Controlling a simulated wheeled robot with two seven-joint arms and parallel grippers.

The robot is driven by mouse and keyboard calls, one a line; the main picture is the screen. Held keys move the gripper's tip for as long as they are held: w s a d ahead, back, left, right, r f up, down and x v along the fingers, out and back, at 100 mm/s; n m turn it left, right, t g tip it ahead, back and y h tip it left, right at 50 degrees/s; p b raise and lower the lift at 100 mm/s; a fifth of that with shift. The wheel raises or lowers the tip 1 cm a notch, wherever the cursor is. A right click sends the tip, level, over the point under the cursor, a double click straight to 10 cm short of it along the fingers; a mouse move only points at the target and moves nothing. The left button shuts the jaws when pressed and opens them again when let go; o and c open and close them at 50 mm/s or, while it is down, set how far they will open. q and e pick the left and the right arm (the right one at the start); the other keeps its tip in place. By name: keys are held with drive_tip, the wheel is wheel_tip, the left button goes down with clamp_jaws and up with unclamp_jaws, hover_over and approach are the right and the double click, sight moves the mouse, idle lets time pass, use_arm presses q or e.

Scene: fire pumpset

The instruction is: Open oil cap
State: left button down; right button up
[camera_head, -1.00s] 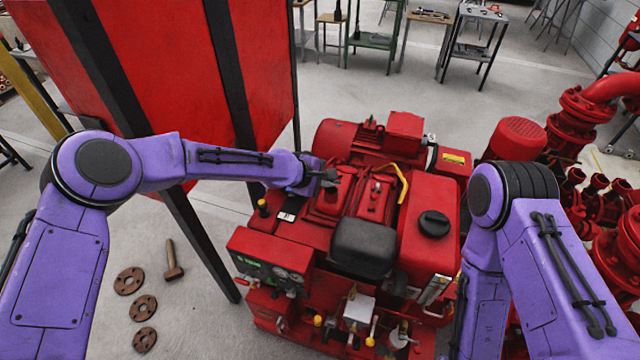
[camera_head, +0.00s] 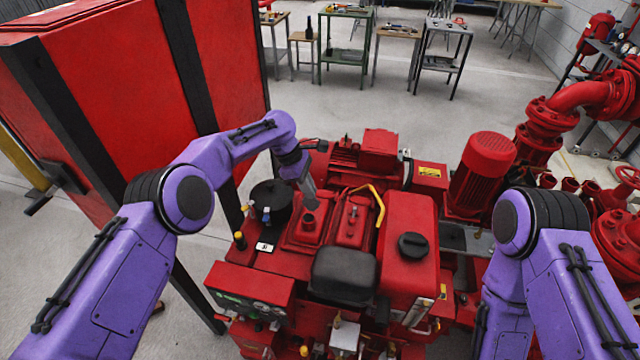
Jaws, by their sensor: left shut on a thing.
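The red pumpset engine stands in the middle of the head view. My left gripper (camera_head: 309,202) points down over the red engine cover (camera_head: 298,236). It is shut on the small oil cap (camera_head: 309,219) at the top of that cover. The cap is small and partly covered by the fingers, so I cannot tell whether it is seated or loose. My right gripper is not in view; only my right arm shows, at the right edge.
A black round cap (camera_head: 413,245) sits on the red tank (camera_head: 407,225) to the right. A black box (camera_head: 345,275) is in front. A black cylinder (camera_head: 271,203) stands just left of my gripper. A red cabinet (camera_head: 120,100) is close on the left. Red pipes (camera_head: 575,100) are at the right.

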use_arm(q)
drive_tip(key=shift+w+f, duration=0.1)
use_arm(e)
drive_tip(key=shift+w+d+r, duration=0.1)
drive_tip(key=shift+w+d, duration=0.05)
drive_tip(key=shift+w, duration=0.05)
use_arm(q)
drive_tip(key=c, duration=1.3)
unclamp_jaws()
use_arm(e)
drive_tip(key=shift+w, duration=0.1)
use_arm(q)
drive_tip(key=shift+w, duration=0.1)
drive_tip(key=b+v, duration=0.1)
drive_tip(key=v, duration=0.9)
drive_tip(key=shift+w+a+r+b, duration=0.15)
drive_tip(key=shift+r+b, duration=0.1)
drive_tip(key=shift+b, duration=0.15)
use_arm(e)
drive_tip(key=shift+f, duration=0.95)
